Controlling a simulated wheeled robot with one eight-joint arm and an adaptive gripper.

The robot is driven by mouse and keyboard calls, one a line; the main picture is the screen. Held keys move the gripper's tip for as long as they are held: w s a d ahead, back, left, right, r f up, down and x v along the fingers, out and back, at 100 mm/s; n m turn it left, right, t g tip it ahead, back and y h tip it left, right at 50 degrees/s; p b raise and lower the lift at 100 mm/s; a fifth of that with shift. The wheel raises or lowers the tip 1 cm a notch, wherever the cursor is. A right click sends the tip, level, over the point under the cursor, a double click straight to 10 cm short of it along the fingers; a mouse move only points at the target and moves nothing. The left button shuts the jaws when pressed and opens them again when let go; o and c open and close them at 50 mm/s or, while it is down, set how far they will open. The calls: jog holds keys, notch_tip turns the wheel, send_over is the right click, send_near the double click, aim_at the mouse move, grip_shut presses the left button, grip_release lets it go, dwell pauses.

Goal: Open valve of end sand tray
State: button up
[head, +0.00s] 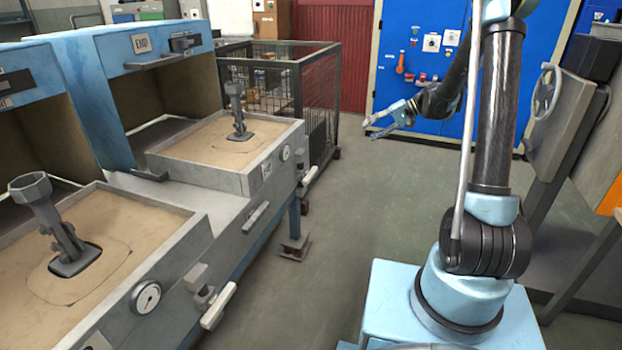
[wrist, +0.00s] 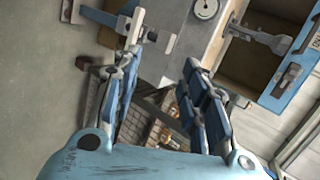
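The end sand tray (head: 225,174) is the far tray, beneath the END sign (head: 140,43). Its valve (head: 308,178) has a pale bar handle and sits on the tray's outer side, right of a round gauge (head: 285,153). In the wrist view the valve (wrist: 166,43) shows beyond my fingers, below the gauge (wrist: 204,8). My gripper (head: 371,129) is open and empty, above the floor to the right of the tray and apart from the valve. Its spread fingers (wrist: 162,65) show in the wrist view. The exact handle angle is hard to tell.
A nearer sand tray (head: 180,246) has its own gauge (head: 146,297) and valve handle (head: 218,305). A dark mesh cage (head: 318,90) stands behind the end tray. A blue cabinet (head: 405,95) stands at the back. The floor between the trays and my base is clear.

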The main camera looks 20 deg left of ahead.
jog(key=w+a+f+g+y, duration=0.1)
jog(key=w+a+f, duration=0.2)
jog(key=f, duration=0.3)
jog(key=w+a+f+g+y, duration=0.1)
jog(key=w+a+f+y, duration=0.1)
jog(key=w+a+f, duration=0.3)
jog(key=n+g+y, duration=0.2)
jog(key=y, duration=0.1)
send_near(313, 175)
jog(key=x, duration=1.1)
jog(key=shift+a+f, duration=0.1)
jog(key=shift+f, duration=0.05)
grip_shut()
